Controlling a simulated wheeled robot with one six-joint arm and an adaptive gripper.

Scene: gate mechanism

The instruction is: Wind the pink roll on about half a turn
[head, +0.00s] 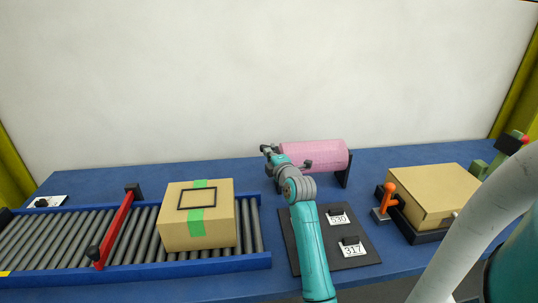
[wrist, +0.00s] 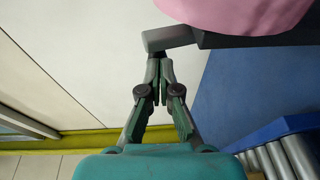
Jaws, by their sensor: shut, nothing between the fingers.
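The pink roll (head: 318,154) lies level on a dark stand (head: 346,172) at the back of the blue table. In the head view my gripper (head: 268,150) is at the roll's left end, and my arm hides part of that end.
A roller conveyor (head: 150,269) with a red bar (head: 116,228) and a taped carton (head: 196,232) is at left. A dark panel with labels (head: 352,250) lies under my arm. An orange lever (head: 388,196) and another carton (head: 435,192) are at right.

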